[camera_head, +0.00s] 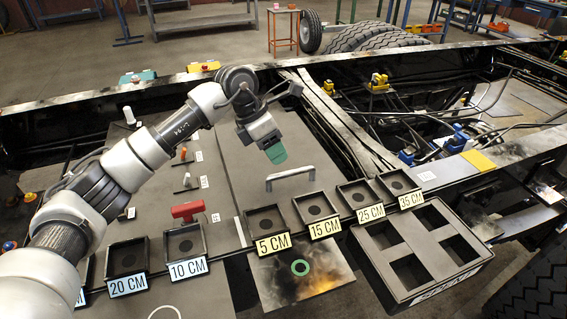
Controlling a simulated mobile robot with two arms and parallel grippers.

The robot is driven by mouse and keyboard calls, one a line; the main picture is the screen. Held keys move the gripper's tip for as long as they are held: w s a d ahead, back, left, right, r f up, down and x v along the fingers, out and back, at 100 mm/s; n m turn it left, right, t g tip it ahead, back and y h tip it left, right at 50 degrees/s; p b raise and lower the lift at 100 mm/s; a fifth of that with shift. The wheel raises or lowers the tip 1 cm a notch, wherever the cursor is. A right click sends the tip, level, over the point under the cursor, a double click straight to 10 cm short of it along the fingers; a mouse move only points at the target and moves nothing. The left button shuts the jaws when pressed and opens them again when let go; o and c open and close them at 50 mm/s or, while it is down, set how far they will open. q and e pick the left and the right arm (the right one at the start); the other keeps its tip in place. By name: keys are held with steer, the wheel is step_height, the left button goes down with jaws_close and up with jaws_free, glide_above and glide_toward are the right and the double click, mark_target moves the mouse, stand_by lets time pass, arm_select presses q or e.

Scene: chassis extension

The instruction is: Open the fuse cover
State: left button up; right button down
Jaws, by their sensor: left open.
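A flat grey panel (258,195) with a raised metal bar handle (290,175) lies closed in the middle of the chassis; it looks like the fuse cover. My left arm comes in from the left, and my left gripper (276,152) points down above the panel, a little beyond and left of the handle. It is open and empty, with a green pad showing at its tip. The gripper looks apart from the handle; its exact height is hard to tell. My right gripper is not in view.
Labelled open trays, such as the 5 CM tray (265,225) and the 10 CM tray (185,243), line the near side. A compartmented dark box (377,258) stands at lower right. A red-handled part (187,211) lies left of the panel. Chassis rails and pipes fill the right.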

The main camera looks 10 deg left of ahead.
arm_select(q)
steer(key=x, duration=0.6)
steer(key=shift+w+a+p, duration=0.1)
steer(key=shift+p, duration=0.25)
jaws_close()
